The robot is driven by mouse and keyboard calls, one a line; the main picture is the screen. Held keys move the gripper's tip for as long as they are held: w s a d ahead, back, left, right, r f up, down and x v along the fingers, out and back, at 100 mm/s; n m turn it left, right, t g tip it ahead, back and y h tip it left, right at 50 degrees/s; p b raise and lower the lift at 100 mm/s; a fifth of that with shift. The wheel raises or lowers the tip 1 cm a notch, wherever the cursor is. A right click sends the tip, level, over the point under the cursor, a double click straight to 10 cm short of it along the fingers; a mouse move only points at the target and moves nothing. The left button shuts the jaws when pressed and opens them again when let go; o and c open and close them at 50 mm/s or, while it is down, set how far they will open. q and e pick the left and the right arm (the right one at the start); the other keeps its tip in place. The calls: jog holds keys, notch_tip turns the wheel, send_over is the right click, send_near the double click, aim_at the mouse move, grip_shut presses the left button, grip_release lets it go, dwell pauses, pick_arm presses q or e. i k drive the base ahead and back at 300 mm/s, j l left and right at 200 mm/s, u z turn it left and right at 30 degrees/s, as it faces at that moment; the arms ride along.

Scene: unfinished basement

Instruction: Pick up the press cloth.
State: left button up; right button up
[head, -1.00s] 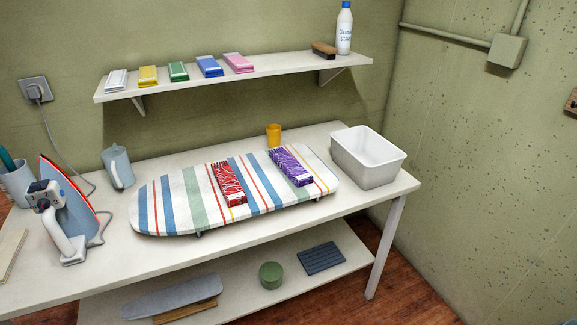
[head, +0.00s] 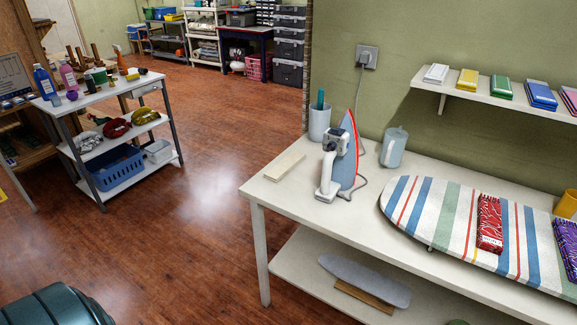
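No single thing in the head view is clearly marked as the press cloth. A red patterned folded piece (head: 489,224) lies flat on the striped ironing board (head: 455,224). A purple patterned folded piece (head: 567,248) lies further right on it, cut by the picture edge. Small folded stacks sit on the wall shelf: white (head: 436,74), yellow (head: 467,80), green (head: 498,86), blue (head: 540,95), and a pink one (head: 569,98) partly cut off. An iron (head: 346,160) stands on its heel at the left of the table. Neither of my grippers shows.
The white table (head: 290,205) also holds a flat pale block (head: 285,166), a cup (head: 319,122) and a grey-blue jug (head: 394,148). A laden white cart (head: 108,99) stands left. Open wooden floor (head: 205,215) lies between. A dark teal rounded object (head: 55,306) fills the bottom-left corner.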

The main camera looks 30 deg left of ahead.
aim_at(282, 168)
jog(key=i+j+z, duration=0.15)
jog(key=j, duration=0.4)
jog(key=i+j+z, duration=0.15)
jog(key=j, duration=0.4)
jog(key=j+z, duration=0.15)
jog(key=j, duration=0.4)
